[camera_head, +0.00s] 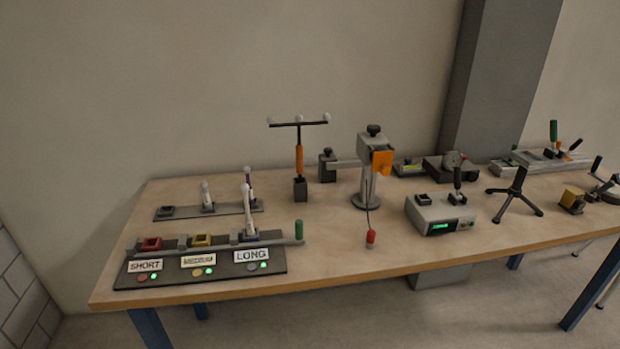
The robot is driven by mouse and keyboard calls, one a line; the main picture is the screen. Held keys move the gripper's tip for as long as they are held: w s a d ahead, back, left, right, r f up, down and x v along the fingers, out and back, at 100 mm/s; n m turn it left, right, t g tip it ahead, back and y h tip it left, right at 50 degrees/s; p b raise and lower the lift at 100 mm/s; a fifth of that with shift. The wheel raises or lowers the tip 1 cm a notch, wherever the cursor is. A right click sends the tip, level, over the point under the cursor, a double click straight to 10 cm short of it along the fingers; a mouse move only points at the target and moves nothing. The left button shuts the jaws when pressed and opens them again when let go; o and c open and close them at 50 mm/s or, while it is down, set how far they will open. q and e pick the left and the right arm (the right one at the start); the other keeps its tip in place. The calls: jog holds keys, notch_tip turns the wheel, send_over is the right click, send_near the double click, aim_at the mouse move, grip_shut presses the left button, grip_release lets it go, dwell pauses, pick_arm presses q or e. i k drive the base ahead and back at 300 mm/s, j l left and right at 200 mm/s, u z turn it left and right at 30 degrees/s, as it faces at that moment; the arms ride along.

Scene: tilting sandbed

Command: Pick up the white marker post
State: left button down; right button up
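One white post (206,194) stands on a dark strip at the back and looks short. A taller white post (247,212) stands at the right end of the front board, behind the LONG label, at a dark blue socket. I cannot tell which of the two is the white marker post. Neither of my grippers is in view.
An orange-handled T-bar (299,158), a clamp stand (369,185) and a grey box (440,213) stand to the right. The front middle tabletop is mostly clear.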

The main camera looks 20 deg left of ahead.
aim_at(244, 187)
jog(key=i+u, duration=0.15)
jog(key=u, duration=0.8)
